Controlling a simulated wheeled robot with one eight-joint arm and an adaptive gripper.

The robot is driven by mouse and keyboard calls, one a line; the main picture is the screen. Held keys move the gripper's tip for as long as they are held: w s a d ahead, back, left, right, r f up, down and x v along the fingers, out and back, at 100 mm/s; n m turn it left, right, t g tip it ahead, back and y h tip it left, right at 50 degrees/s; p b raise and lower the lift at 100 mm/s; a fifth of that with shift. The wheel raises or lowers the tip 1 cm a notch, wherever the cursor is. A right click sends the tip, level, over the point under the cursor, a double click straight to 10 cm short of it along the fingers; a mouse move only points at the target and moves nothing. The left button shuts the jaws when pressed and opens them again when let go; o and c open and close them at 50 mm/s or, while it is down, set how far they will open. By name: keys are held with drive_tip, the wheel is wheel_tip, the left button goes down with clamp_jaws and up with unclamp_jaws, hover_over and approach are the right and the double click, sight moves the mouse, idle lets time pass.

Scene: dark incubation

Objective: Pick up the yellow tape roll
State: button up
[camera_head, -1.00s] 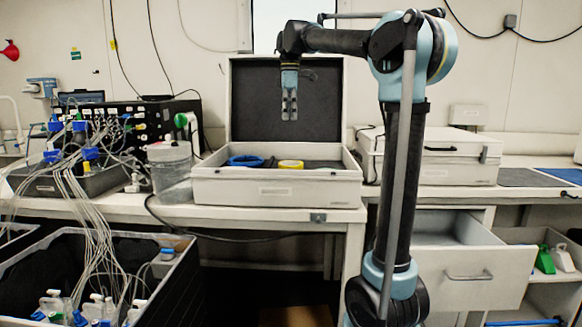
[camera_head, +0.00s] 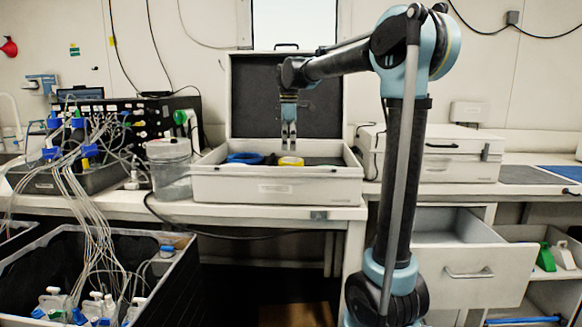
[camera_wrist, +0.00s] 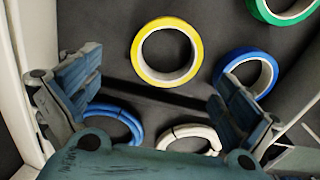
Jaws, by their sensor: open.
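The yellow tape roll (camera_head: 291,161) lies in the open white case (camera_head: 277,190) on the bench. In the wrist view the yellow tape roll (camera_wrist: 144,38) lies flat on dark lining, ahead of and between my fingers. My gripper (camera_head: 289,148) points down just above the roll in the head view. In the wrist view my gripper (camera_wrist: 150,92) has its fingers wide apart with nothing between them. I cannot tell the exact height gap from finger to roll.
In the case lie a blue tape roll (camera_wrist: 271,72), a green tape roll (camera_wrist: 299,17), a blue cable coil (camera_wrist: 128,117) and a white coil (camera_wrist: 188,130). The case wall (camera_wrist: 30,60) is close at left. The raised lid (camera_head: 270,85) stands behind my gripper.

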sight(289, 159)
drive_tip(key=shift+s+d+f, duration=0.1)
drive_tip(key=shift+s+f, duration=0.1)
drive_tip(key=shift+f, duration=1.1)
drive_tip(key=shift+s+f, duration=0.15)
drive_tip(key=shift+f, duration=1.15)
drive_tip(key=shift+c, duration=0.4)
drive_tip(key=c, duration=1.1)
